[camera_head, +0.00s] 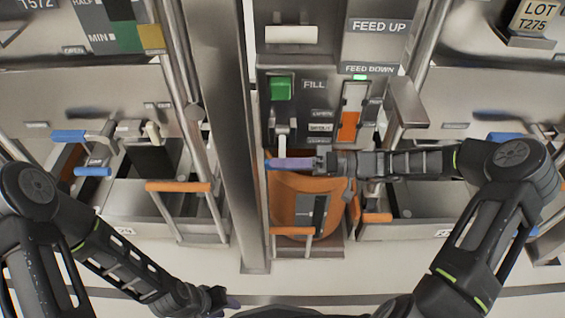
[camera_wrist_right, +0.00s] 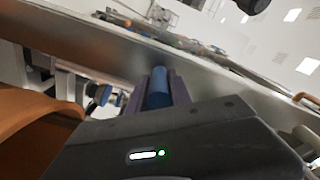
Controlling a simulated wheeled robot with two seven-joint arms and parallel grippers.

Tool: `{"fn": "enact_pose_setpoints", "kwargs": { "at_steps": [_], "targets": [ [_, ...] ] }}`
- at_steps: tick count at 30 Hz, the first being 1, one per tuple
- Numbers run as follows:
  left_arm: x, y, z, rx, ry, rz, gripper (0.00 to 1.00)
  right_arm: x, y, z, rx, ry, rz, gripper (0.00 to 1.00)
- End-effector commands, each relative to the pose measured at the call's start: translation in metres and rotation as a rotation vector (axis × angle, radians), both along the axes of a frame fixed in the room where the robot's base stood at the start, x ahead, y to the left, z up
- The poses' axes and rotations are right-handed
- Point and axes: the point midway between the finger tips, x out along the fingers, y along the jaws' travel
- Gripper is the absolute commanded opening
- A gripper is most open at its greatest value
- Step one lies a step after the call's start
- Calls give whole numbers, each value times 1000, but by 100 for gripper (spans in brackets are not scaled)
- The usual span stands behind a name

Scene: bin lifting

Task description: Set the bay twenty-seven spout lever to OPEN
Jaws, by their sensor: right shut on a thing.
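In the head view, the middle bay's spout lever (camera_head: 282,130) shows as a metal arm beside small dark position labels, which are too small to read surely. Its blue grip is mostly hidden by my fingers there. My right gripper (camera_head: 292,163) reaches in from the right, its purple fingers lying level across the front of the lever. In the right wrist view, the blue grip (camera_wrist_right: 158,88) sits between the purple fingers of my right gripper (camera_wrist_right: 158,92), which are shut on it. My left gripper (camera_head: 225,300) is low at the bottom, away from the lever, its jaws unclear.
An orange bin (camera_head: 288,184) hangs below the lever, close under my right gripper. A steel post (camera_head: 222,130) stands left of the bay. A green FILL switch (camera_head: 281,88) and an orange-white gauge (camera_head: 351,112) are above. Neighbouring bays have blue-gripped levers (camera_head: 70,136).

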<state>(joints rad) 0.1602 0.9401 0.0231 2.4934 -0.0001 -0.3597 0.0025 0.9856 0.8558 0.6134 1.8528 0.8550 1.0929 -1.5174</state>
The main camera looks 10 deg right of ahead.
Motion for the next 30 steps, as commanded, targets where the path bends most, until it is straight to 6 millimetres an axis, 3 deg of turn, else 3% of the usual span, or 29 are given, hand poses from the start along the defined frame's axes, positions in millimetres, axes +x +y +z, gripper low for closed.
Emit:
{"fn": "enact_pose_setpoints", "kwargs": {
  "at_steps": [20, 30],
  "targets": [
    [0, 0, 0, 0, 0, 0, 36, 0, 0, 0, -1, 1, -1, 0],
    [-2, -2, 12, -4, 4, -6, 36, -2, 0, 7, 15, 65, -2, 0]
  ]
}}
